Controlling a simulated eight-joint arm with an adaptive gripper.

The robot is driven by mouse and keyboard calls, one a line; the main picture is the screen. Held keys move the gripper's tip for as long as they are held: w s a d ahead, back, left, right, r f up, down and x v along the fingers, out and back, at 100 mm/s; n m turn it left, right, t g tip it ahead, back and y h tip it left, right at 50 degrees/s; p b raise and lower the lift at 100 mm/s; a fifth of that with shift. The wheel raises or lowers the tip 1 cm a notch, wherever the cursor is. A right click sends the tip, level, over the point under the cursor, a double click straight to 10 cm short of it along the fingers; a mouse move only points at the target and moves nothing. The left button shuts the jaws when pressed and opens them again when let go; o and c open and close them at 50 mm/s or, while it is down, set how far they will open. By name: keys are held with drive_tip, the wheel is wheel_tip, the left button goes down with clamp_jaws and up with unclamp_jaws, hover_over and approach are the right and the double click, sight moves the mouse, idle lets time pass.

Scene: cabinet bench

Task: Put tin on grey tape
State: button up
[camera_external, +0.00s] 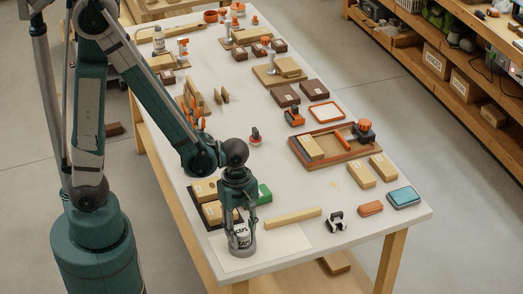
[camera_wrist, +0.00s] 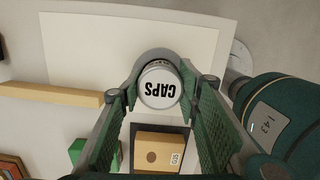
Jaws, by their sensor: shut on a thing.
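The tin, a small light can marked CAPS (camera_external: 240,236), is between the fingers of my gripper (camera_external: 240,226) near the front of the table. Its round top with the CAPS label (camera_wrist: 159,89) faces the camera in the wrist view. My gripper (camera_wrist: 158,92) is shut on the tin's sides. A grey round rim, which looks like the grey tape (camera_wrist: 157,54), shows behind and below the tin. In the external view a grey band, likely the same tape (camera_external: 242,252), is directly under the tin. I cannot tell whether the tin touches it.
A pale sheet (camera_external: 280,243) lies under this spot. A wooden bar (camera_external: 293,217) is to the right, and a green block (camera_external: 264,194) is behind. Boxes in a dark tray (camera_wrist: 160,149) are close by. A black-and-white object (camera_external: 335,221) stands farther right.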

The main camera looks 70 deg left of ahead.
sight(240, 227)
drive_tip(key=o, duration=0.9)
drive_tip(key=shift+a+r+p, duration=0.25)
drive_tip(key=shift+r+p, duration=0.3)
drive_tip(key=shift+r, duration=1.45)
drive_tip(key=shift+a+r+p, duration=0.25)
drive_tip(key=shift+r+p, duration=0.3)
drive_tip(key=shift+r, duration=1.5)
drive_tip(key=shift+a+r+p, duration=0.25)
drive_tip(key=shift+r+p, duration=0.3)
drive_tip(key=shift+r, duration=1.45)
drive_tip(key=shift+r, duration=0.1)
drive_tip(key=shift+s+a+r+m+t+y, duration=0.25)
drive_tip(key=shift+s+a+r+m+t, duration=0.3)
drive_tip(key=shift+a+r+m+t, duration=1.35)
drive_tip(key=shift+s+a+r+m+t+y, duration=0.2)
drive_tip(key=shift+s+a+r+m+t, duration=0.3)
drive_tip(key=shift+a+r+m, duration=2.75)
drive_tip(key=shift+s+a+r+m+t+y, duration=0.4)
drive_tip(key=shift+a+r+m+t, duration=0.9)
drive_tip(key=shift+r+m, duration=2.4)
